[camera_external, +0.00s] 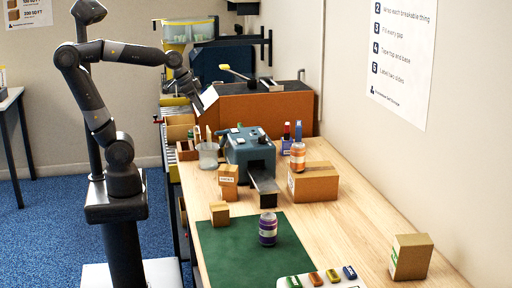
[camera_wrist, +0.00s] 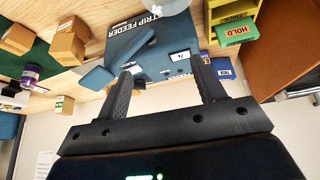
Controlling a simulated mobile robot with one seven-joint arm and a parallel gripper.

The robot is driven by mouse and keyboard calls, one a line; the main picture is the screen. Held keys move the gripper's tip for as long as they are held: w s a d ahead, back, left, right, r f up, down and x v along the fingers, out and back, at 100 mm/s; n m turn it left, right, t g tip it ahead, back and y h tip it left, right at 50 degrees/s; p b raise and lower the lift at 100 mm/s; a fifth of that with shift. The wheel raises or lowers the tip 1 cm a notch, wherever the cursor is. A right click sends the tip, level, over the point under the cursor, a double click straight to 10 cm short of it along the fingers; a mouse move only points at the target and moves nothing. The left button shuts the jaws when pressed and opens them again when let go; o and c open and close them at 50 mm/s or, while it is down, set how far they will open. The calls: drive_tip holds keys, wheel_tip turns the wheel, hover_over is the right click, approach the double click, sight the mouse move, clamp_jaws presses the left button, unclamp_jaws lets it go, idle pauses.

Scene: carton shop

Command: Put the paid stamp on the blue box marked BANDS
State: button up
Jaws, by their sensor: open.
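I cannot read PAID or BANDS on anything. My gripper (camera_external: 198,104) is raised at the far left end of the table. Its two fingers (camera_wrist: 165,82) are apart with nothing held between them.
A blue-grey strip feeder (camera_external: 250,152) stands mid-table, with cartons (camera_external: 314,182) around it. A purple jar (camera_external: 268,229) stands on the green mat (camera_external: 235,258). A green HOLD label (camera_wrist: 236,32) shows in the wrist view. An orange-brown bin (camera_external: 255,108) stands behind.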

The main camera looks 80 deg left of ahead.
drive_tip(key=s+f+n+y, duration=0.1)
drive_tip(key=s+f, duration=0.2)
drive_tip(key=s, duration=0.5)
drive_tip(key=shift+s+f, duration=0.3)
drive_tip(key=shift+s, duration=0.1)
drive_tip(key=shift+d, duration=0.1)
idle(0.5)
